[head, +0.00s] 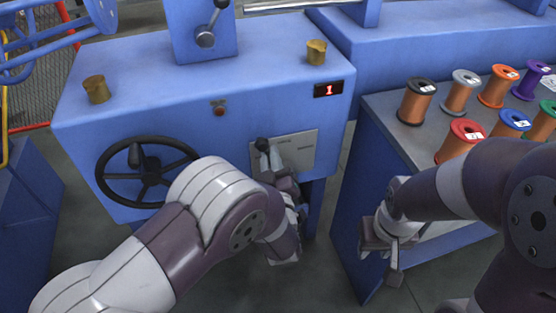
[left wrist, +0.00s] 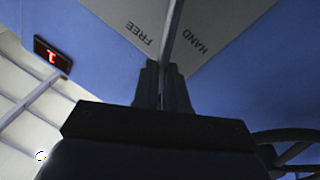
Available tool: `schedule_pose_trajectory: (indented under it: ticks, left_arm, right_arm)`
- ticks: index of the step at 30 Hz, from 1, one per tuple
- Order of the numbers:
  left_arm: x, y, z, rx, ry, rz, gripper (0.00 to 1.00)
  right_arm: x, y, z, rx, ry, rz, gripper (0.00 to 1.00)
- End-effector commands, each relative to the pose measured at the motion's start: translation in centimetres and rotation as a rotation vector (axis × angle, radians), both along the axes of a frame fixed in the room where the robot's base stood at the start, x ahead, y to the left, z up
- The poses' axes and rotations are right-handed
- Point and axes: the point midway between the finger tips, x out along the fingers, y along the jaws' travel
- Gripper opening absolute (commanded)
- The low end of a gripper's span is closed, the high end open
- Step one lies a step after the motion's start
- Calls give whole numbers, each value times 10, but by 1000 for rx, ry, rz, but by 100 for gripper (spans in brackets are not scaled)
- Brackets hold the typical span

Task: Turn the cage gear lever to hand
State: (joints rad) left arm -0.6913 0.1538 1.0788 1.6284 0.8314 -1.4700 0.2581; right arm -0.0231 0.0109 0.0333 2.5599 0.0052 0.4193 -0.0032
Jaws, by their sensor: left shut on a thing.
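The cage gear lever (head: 262,146), with a dark knob, stands in front of a grey plate (head: 302,148) on the blue machine. My left gripper (head: 277,180) is at the lever, just below the knob. In the left wrist view, the gripper fingers (left wrist: 163,88) are shut on the lever's thin shaft (left wrist: 172,36). The shaft runs between the words FREE and HAND on the plate (left wrist: 196,28). My left arm hides part of the plate's lower side in the head view. My right gripper (head: 385,252) hangs beside the blue bench, away from the lever; its opening is unclear.
A black handwheel (head: 148,172) is left of the lever. A red display (head: 328,90) shows 1. A red button (head: 219,109) and another lever (head: 206,37) are above. Several wire spools (head: 417,101) stand on the bench (head: 385,112) at right, near my right arm.

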Motion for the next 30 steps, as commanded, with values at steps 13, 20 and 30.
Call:
schedule_pose_trajectory:
  ticks: [13,20,30]
  left_arm:
    - [-4,12,-9,-140,-45,0,0]
    - [-4,13,-9,-148,-46,0,0]
    - [-4,13,-9,-147,-46,0,37]
  right_arm:
    - [0,0,-14,0,0,0,38]
    - [0,0,-14,0,0,0,38]
    - [0,0,-14,0,0,0,38]
